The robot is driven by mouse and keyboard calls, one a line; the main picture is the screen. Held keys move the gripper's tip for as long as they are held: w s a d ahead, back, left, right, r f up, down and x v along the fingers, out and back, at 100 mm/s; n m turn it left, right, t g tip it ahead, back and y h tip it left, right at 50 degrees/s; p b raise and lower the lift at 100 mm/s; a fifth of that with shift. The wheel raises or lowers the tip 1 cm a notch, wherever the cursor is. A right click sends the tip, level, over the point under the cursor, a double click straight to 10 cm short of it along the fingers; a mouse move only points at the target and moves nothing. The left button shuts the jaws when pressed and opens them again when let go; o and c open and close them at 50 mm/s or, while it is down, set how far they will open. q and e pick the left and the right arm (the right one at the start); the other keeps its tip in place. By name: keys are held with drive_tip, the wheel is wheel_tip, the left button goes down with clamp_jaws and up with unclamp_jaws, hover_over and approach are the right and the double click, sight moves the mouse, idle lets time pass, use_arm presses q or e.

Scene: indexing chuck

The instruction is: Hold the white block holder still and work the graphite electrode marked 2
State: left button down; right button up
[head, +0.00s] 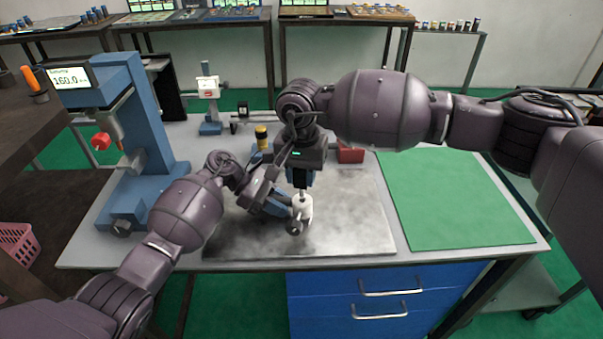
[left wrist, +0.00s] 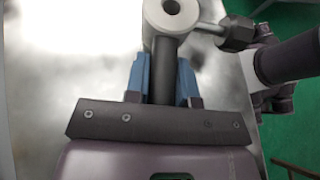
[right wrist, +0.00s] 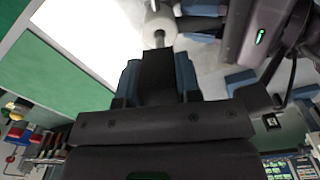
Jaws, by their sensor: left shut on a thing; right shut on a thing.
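The white block holder (head: 302,207) stands over the grey mat, a dark knob (head: 292,228) on its near side. My left gripper (head: 279,208) is shut on the holder's dark stem (left wrist: 164,72), blue fingers on either side. The left wrist view shows the holder's round white end (left wrist: 155,14) with a dark centre. My right gripper (head: 303,178) points down above the holder, shut on the dark graphite electrode (right wrist: 158,72). A thin rod (right wrist: 159,40) runs from the electrode to the holder; how far it enters is unclear. The mark 2 is not visible.
A blue press with a display (head: 75,77) stands at the left of the bench. A green mat (head: 455,205) lies clear at the right. The grey mat (head: 355,225) is clear in front.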

sight(302, 196)
drive_tip(key=shift+f, duration=2.1)
drive_tip(key=shift+r, duration=0.15)
drive_tip(key=shift+r, duration=1.5)
idle(1.0)
drive_tip(key=shift+f, duration=1.65)
idle(0.3)
drive_tip(key=o, duration=1)
wheel_tip(302, 196, up, 12)
